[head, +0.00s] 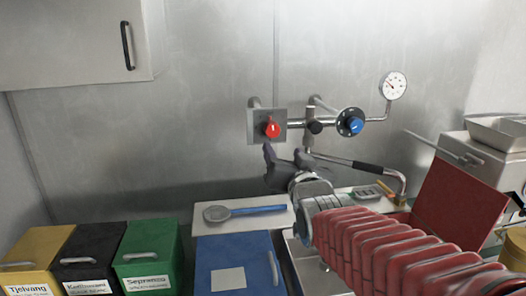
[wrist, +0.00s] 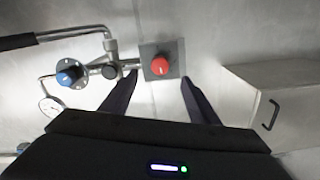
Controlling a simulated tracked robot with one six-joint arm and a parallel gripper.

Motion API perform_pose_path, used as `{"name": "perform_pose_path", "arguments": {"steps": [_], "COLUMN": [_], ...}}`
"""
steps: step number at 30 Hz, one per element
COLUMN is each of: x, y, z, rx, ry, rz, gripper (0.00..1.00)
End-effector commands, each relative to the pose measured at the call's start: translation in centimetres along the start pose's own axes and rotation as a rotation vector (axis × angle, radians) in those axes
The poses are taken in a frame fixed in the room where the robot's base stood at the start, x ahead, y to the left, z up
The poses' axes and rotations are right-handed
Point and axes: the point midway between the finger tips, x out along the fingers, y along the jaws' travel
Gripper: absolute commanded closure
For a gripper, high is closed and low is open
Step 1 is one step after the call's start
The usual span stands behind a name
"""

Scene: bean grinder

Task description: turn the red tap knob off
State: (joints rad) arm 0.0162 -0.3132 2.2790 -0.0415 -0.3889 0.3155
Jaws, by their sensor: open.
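The red tap knob (head: 271,129) sits on a square grey plate on the metal back wall. A white mark shows on its face. My gripper (head: 282,151) is open and empty, just below and slightly right of the knob in the head view. In the wrist view the red knob (wrist: 161,66) lies between the tips of my open gripper (wrist: 159,76), which point at the wall. The fingers do not visibly touch the knob; the remaining gap is hard to judge.
A blue knob (head: 352,122), a pipe with a black handle (head: 368,168) and a pressure gauge (head: 393,85) are right of the red knob. Below are a blue-handled scoop (head: 246,211) and several lidded bins (head: 150,250). A wall cabinet (head: 75,40) hangs upper left. The wall left of the knob is clear.

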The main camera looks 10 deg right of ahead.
Motion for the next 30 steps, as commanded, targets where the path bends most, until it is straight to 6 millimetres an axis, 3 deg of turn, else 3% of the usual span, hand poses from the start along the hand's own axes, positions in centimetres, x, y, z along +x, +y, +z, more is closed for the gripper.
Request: {"name": "perform_pose_path", "arguments": {"steps": [5,11,20,30], "x": [-0.7,-3.0,-8.8,-17.3], "y": [0.2,1.0,2.6,4.1], "z": [0.7,3.5,9.2,15.2], "rx": [-0.011,-0.047,-0.115,-0.187], "ry": [-0.037,-0.168,-0.437,-0.747], "rz": [0.012,0.050,0.109,0.145], "gripper": [0.45,0.45,0.45,0.45]}}
